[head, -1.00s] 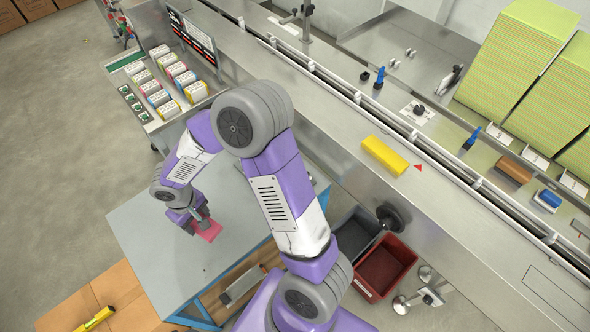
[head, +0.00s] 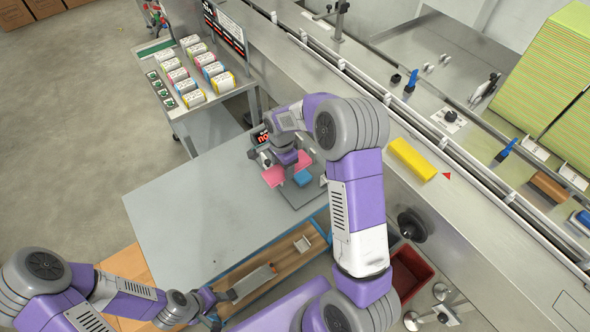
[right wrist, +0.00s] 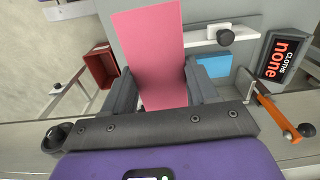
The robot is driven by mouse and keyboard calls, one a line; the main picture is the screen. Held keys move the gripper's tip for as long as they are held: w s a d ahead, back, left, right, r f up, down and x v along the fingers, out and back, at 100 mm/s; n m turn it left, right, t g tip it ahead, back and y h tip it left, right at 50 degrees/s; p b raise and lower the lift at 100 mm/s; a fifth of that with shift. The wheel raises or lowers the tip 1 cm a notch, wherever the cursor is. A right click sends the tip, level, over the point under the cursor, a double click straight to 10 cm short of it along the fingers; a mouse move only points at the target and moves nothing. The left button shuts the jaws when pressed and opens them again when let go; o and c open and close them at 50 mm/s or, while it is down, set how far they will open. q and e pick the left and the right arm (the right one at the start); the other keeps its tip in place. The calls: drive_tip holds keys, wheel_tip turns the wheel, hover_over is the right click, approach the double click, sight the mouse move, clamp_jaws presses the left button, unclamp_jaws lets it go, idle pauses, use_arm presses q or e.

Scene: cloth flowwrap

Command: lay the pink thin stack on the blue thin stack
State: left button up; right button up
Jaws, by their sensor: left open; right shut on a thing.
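The pink thin stack (head: 273,177) is held by my right gripper (head: 288,165) over the right part of the grey table. In the right wrist view, the pink stack (right wrist: 149,50) stretches out from between the two fingers of the right gripper (right wrist: 163,92). The blue thin stack (head: 303,178) lies just to the right of the pink stack's near end, partly hidden by the gripper. The blue stack (right wrist: 212,66) also shows beside the right finger in the wrist view. My left gripper (head: 217,314) is low at the bottom of the head view, empty and away from both stacks.
A small dark display (head: 262,136) stands behind the right gripper. The grey table (head: 190,215) is clear on its left. A rack of several wrapped packs (head: 195,75) is at the back left. A conveyor with a yellow block (head: 412,159) and a red bin (head: 412,272) lie right.

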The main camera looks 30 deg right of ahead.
drive_tip(key=w+d+f+m+b, duration=0.2)
drive_tip(key=w+d+m+b, duration=0.5)
drive_tip(key=m, duration=1.1)
drive_tip(key=f, duration=0.3)
drive_tip(key=w+d+f, duration=0.1)
drive_tip(key=f, duration=0.5)
drive_tip(key=shift+w+d+f, duration=0.1)
drive_tip(key=shift+w+d, duration=0.05)
drive_tip(key=shift+w, duration=0.25)
drive_tip(key=shift+f, duration=0.1)
drive_tip(key=o, duration=1.1)
wheel_tip(320, 180, up, 12)
drive_tip(key=p, duration=0.2)
drive_tip(key=shift+p, duration=0.35)
drive_tip(key=shift+r, duration=0.2)
